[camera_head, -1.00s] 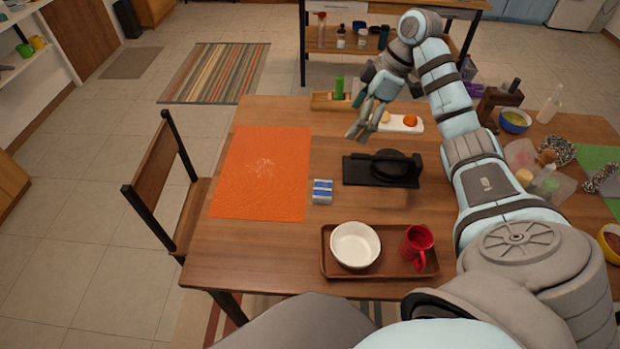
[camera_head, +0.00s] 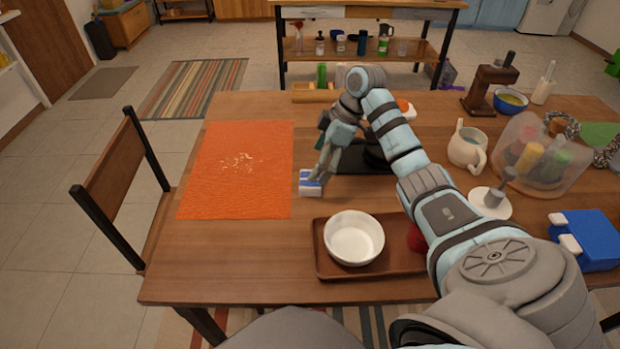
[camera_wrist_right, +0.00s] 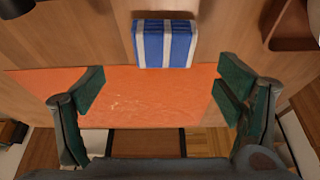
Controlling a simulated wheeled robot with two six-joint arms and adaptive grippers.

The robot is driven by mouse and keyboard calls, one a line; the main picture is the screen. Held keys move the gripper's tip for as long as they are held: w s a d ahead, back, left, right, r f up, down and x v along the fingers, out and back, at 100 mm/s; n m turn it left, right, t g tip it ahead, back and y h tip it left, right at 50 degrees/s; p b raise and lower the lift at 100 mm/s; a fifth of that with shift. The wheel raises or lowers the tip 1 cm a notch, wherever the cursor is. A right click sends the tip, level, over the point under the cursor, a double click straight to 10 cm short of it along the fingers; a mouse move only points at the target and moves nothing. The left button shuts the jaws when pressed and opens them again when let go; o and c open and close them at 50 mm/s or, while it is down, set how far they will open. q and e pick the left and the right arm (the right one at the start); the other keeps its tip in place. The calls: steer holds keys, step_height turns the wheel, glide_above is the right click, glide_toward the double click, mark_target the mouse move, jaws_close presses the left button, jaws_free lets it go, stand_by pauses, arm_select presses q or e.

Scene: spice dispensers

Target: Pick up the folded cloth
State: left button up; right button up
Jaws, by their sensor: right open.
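The folded cloth (camera_head: 310,182), blue with white stripes, lies on the wooden table beside the right edge of the orange mat. In the right wrist view the cloth (camera_wrist_right: 165,44) shows whole at the top middle, beyond the fingertips. My right gripper (camera_head: 326,170) is close to the cloth in the head view and partly overlaps it in the picture. In the right wrist view my right gripper (camera_wrist_right: 158,92) has its fingers wide apart with nothing between them. My left gripper is not in view.
The orange mat (camera_head: 235,190) has pale crumbs or powder on it. A brown tray (camera_head: 385,262) with a white bowl (camera_head: 354,238) and a partly hidden red mug (camera_head: 416,238) is in front. A black stand (camera_head: 350,163) is behind my gripper. Bare table lies around the cloth's near side.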

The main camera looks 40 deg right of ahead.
steer(key=x, duration=0.1)
steer(key=b+x, duration=0.1)
steer(key=x, duration=0.3)
steer(key=shift+s+f+b, duration=0.25)
steer(key=shift+b, duration=0.1)
steer(key=c, duration=1.1)
steer(key=shift+o, duration=0.2)
steer(key=shift+r, duration=0.15)
step_height(320, 180, up, 20)
steer(key=p, duration=1.1)
